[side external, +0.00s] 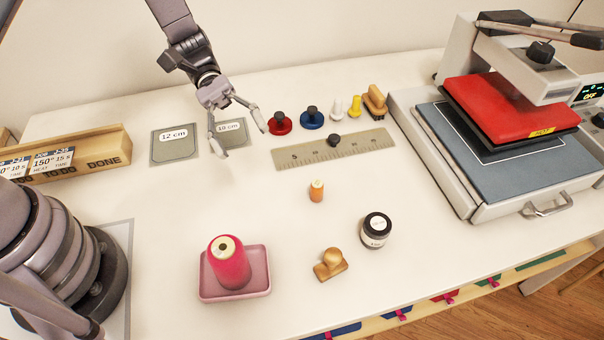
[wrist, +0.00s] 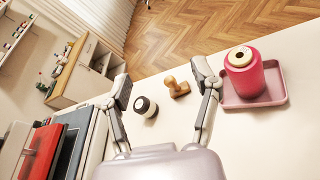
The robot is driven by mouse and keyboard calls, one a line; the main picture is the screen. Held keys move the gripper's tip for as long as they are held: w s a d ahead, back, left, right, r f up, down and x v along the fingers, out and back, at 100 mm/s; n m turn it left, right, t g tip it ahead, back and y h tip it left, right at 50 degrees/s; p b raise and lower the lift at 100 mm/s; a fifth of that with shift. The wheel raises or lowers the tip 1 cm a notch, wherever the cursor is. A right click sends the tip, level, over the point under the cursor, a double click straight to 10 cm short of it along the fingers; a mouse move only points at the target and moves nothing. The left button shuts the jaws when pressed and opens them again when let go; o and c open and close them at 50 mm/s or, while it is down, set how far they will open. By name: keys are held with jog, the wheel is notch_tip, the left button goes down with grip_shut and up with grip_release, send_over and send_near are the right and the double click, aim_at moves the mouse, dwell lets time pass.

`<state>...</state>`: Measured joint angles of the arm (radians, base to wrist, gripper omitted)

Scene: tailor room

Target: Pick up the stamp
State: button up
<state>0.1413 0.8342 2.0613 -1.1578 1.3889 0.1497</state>
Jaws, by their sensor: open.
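The stamp (side external: 330,263) is wooden, with a rounded knob handle on a flat base. It stands on the white table near the front edge, between a pink tray and a small black jar. In the wrist view the stamp (wrist: 177,87) shows ahead, between my two fingers. My gripper (side external: 243,143) is open and empty at the back of the table, above the grey plates, well apart from the stamp. In the wrist view my gripper (wrist: 165,88) has its fingers spread wide.
A pink thread cone (side external: 229,262) stands in the pink tray (side external: 236,296) left of the stamp. The black jar (side external: 376,231) is to its right. A small orange spool (side external: 317,191) stands behind. A ruler (side external: 300,156) lies further back. A heat press (side external: 500,150) fills the right.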

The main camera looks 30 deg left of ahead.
notch_tip(320, 180, down, 8)
jog(key=w+d+n+t+h, duration=0.1)
jog(key=d+n+h, duration=0.2)
jog(key=n, duration=0.1)
jog(key=n+t+h, duration=0.2)
jog(key=n+t, duration=0.1)
jog(key=n, duration=0.1)
send_near(334, 252)
jog(key=d, duration=0.4)
jog(key=shift+s+d+f, duration=0.15)
jog(key=shift+s+f, duration=0.05)
jog(key=shift+s, duration=0.2)
jog(key=d, duration=0.3)
jog(key=s+d, duration=0.1)
jog(key=d, duration=0.1)
jog(key=shift+d+f, duration=0.15)
jog(key=shift+d, duration=0.15)
grip_shut()
